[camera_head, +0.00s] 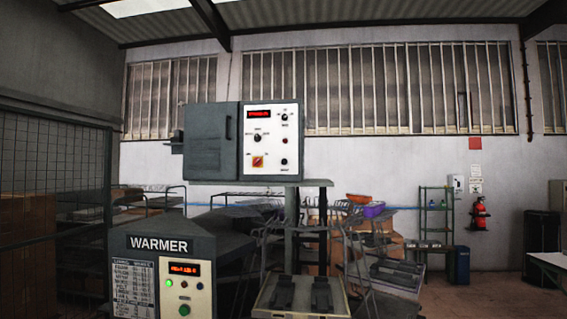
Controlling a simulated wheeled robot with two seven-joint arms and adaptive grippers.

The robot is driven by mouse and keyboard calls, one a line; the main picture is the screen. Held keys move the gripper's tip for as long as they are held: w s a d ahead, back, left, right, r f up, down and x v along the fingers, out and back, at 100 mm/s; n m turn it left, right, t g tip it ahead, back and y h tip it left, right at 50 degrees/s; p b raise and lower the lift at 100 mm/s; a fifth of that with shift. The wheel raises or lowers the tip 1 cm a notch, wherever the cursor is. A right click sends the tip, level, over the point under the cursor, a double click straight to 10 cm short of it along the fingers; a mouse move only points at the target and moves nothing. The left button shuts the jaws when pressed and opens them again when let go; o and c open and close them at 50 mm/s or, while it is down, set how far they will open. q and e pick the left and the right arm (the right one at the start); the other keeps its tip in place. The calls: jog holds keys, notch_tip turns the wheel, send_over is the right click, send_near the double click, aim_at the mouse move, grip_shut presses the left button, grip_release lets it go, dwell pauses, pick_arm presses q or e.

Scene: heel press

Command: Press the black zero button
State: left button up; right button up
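A control box with a white panel (271,168) stands at upper centre, with a lit red display (260,114) at its top left. A small dark round control (284,161) sits at the panel's lower right. Black knobs sit at the middle (257,137) and upper right (284,117), and a small red button (284,141) is at the right. The labels are too small to read, so I cannot tell which control is the black zero button. Neither of my grippers is in view.
A warmer cabinet (160,244) stands at lower left, with a red display (184,268) and a green button (184,310). A tray with two dark foot-shaped parts (285,292) is below the box.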

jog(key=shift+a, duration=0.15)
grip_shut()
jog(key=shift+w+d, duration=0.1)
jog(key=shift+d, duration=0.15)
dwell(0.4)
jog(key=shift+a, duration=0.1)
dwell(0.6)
